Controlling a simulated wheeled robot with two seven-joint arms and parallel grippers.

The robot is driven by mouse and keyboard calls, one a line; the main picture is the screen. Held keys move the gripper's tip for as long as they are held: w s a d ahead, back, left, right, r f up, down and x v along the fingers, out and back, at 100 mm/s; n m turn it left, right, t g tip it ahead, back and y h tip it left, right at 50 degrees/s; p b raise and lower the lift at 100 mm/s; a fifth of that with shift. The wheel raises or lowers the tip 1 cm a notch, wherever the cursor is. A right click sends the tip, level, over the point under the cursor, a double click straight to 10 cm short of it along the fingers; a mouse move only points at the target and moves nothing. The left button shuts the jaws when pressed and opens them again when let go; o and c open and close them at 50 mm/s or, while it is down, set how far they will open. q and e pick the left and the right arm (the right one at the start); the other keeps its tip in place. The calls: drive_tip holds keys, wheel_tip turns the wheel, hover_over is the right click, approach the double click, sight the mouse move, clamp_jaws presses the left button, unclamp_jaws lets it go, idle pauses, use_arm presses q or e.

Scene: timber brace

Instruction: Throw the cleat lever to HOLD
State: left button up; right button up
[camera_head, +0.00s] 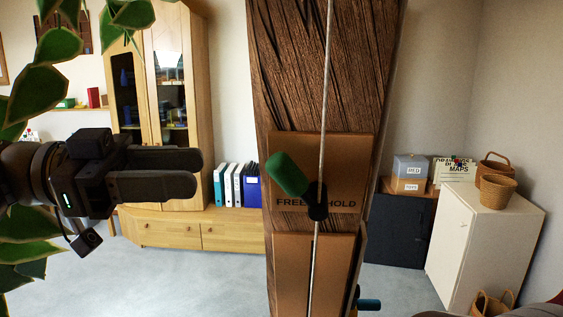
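The cleat lever has a green grip (288,174) and a dark round pivot (317,210). It sits on a copper-coloured plate (350,150) on the timber post. The grip tilts up and to the left, toward the FREE side. My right gripper is not in view.
A pale rope (325,90) runs down the front of the dark timber post (290,60), past the pivot. A blue-ended peg (369,304) sticks out low on the right. Leaves (35,95) hang at the left. A cabinet (190,100) and white cupboard (470,240) stand behind.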

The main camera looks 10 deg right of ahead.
sight(284, 169)
use_arm(q)
drive_tip(key=d, duration=0.4)
drive_tip(key=s+d+p, duration=0.1)
drive_tip(key=d, duration=0.6)
drive_tip(key=shift+s+d, duration=0.3)
clamp_jaws()
drive_tip(key=shift+p, duration=0.3)
